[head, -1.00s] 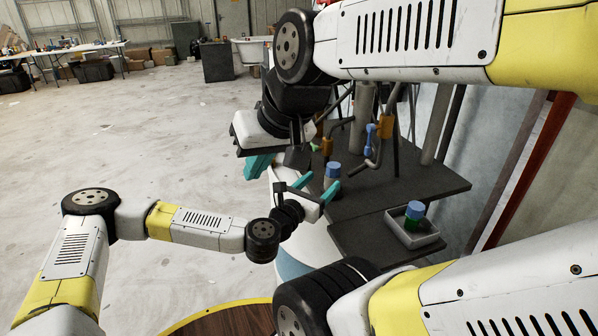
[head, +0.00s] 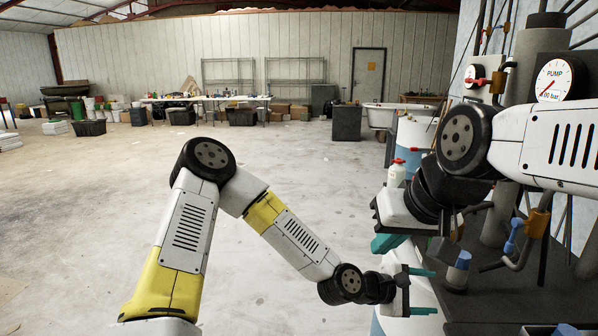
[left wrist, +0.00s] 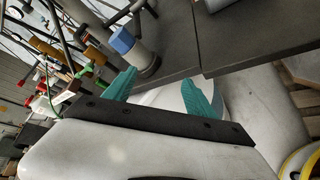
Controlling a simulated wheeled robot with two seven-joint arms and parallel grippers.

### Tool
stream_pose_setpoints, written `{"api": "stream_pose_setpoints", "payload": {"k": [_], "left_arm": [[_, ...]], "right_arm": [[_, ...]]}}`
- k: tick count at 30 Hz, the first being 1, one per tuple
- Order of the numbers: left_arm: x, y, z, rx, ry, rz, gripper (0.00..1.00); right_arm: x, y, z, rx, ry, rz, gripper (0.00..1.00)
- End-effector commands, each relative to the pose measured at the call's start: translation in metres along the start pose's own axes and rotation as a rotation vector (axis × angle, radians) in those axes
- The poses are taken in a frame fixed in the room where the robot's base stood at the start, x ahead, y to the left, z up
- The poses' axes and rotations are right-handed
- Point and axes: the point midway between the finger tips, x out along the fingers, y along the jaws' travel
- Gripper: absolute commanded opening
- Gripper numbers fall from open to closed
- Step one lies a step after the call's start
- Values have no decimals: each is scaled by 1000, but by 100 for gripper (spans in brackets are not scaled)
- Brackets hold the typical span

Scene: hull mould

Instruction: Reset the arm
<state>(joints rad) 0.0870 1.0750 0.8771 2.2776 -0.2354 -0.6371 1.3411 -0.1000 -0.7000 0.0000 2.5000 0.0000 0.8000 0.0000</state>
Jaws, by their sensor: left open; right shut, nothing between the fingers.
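My left gripper (head: 432,291) reaches in from the left, low over the left edge of the dark bench (head: 500,306). Its two teal fingers are apart, with nothing seen between them. The same open gripper shows in the left wrist view (left wrist: 160,76). My right gripper (head: 387,243) hangs from the arm coming in at the right, above and slightly left of my left gripper. Its teal fingers are shut and empty.
A pump gauge (head: 553,80), pipes and a blue valve handle (head: 512,236) crowd the right side. The concrete floor (head: 330,200) is open at the middle and left; cluttered tables stand far back.

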Motion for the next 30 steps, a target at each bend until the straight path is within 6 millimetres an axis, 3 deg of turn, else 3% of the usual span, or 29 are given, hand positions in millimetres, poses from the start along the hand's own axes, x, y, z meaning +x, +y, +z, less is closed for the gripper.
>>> {"api": "stream_pose_setpoints", "payload": {"k": [8,18,25,30], "left_arm": [[-61,7,-48,422,166,-214,64],[-170,41,-90,791,366,-462,64],[-258,66,-95,952,483,-610,64],[-324,78,-84,1031,549,-699,64]], "right_arm": [[0,0,0,0,0,0,0],[0,0,0,0,0,0,0],[0,0,0,0,0,0,0],[0,0,0,0,0,0,0]]}}
